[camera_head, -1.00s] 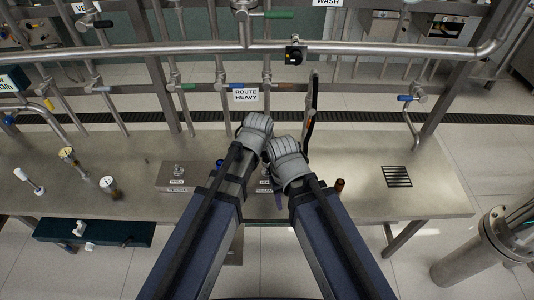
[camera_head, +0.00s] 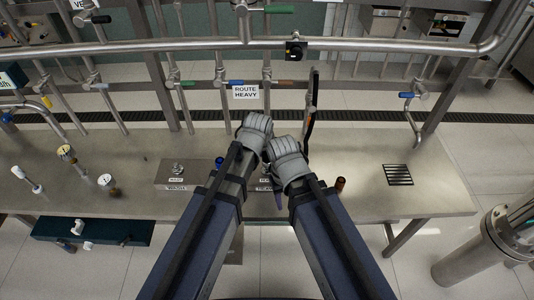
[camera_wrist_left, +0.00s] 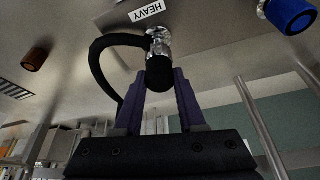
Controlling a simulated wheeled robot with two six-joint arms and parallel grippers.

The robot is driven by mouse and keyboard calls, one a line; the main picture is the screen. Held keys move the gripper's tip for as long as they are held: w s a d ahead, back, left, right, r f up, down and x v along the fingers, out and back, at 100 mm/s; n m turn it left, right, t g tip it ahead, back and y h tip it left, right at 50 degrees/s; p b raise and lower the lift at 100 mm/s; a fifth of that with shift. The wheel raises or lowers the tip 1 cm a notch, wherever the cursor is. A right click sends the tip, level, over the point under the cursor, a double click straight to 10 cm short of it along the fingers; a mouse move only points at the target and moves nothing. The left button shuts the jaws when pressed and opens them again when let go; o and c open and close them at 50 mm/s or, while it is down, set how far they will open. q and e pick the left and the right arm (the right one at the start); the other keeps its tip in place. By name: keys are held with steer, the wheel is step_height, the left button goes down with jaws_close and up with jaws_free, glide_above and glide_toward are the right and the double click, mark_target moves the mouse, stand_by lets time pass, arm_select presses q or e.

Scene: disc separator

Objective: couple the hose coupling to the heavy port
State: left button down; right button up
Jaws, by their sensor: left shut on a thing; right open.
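My left gripper (camera_wrist_left: 157,100) is shut on the black hose coupling (camera_wrist_left: 158,72), between its purple fingers. The coupling lines up with the shiny metal heavy port (camera_wrist_left: 158,42), beside a white HEAVY label (camera_wrist_left: 147,11). They look touching or nearly so; I cannot tell whether the coupling is seated. A black hose (camera_wrist_left: 98,62) loops off to the left of the coupling in the left wrist view. In the head view, my grey wrists hide the coupling and port.
A blue-capped fitting (camera_wrist_left: 289,14) is near the port. A steel bench (camera_head: 430,185) carries a low metal box (camera_head: 176,174), a brown cap (camera_head: 340,184) and a dark grate (camera_head: 397,175). Pipes with valves (camera_head: 235,84) stand behind. The bench's right part is mostly clear.

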arm_select(q)
steer(key=shift+f, duration=0.15)
steer(key=shift+f+b, duration=0.95)
steer(key=shift+b, duration=0.1)
steer(key=shift+c, duration=2)
jaws_free()
steer(key=shift+r, duration=0.1)
steer(key=p+v, duration=0.7)
steer(key=shift+s+r, duration=0.2)
steer(key=shift+r, duration=0.05)
step_height(320, 180, up, 4)
steer(key=p, duration=0.4)
